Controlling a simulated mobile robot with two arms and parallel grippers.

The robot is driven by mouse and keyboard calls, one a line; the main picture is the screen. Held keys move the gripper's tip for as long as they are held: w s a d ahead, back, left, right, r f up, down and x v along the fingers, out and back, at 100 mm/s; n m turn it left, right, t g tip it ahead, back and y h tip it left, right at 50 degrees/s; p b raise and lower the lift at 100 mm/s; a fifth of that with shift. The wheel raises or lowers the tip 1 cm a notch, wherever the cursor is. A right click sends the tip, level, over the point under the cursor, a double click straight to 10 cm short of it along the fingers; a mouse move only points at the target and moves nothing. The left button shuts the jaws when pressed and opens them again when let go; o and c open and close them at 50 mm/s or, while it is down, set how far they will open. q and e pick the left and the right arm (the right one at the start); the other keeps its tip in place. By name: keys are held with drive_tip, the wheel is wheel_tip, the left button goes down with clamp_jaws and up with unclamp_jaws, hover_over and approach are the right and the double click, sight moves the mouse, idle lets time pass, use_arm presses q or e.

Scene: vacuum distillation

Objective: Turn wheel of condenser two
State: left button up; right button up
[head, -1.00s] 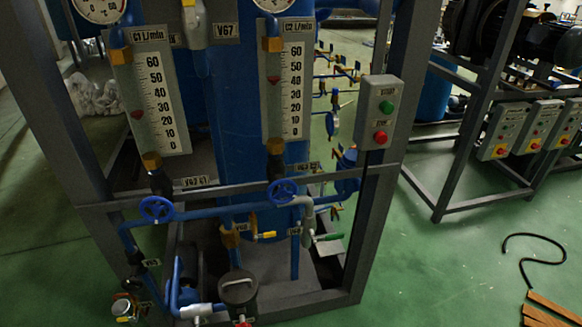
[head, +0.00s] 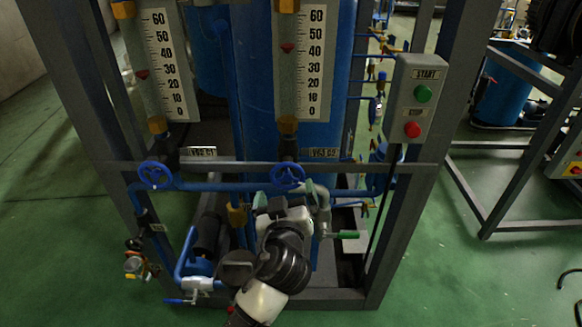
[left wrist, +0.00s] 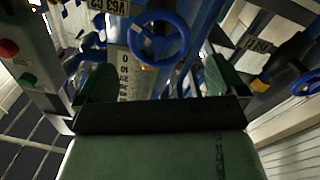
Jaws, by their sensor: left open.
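The blue handwheel of condenser two (head: 288,176) sits on the horizontal blue pipe, below the right-hand flow gauge and beside a "C2" label. In the left wrist view this wheel (left wrist: 158,40) shows large and upside down with the scene, just beyond the fingertips. My left gripper (head: 284,196) is just below and in front of the wheel in the head view. Its two green fingers (left wrist: 158,80) are spread apart with nothing between them, roughly in line with the wheel. I cannot tell whether they touch it. My right gripper is not in view.
Another blue handwheel (head: 156,175) sits to the left under the C1 gauge (head: 160,72). A START/STOP box (head: 414,100) is on the right frame post. A green-handled valve (head: 345,235) and pipes lie close to my gripper. Green floor is free in front.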

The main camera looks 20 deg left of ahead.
sight(287, 177)
use_arm(q)
drive_tip(key=p+x, duration=0.1)
drive_tip(key=x, duration=0.6)
drive_tip(key=shift+w, duration=0.35)
drive_tip(key=shift+w+a+f, duration=0.1)
drive_tip(key=shift+w+a, duration=0.15)
drive_tip(key=shift+w, duration=0.3)
drive_tip(key=c, duration=0.8)
drive_tip(key=shift+o, duration=0.2)
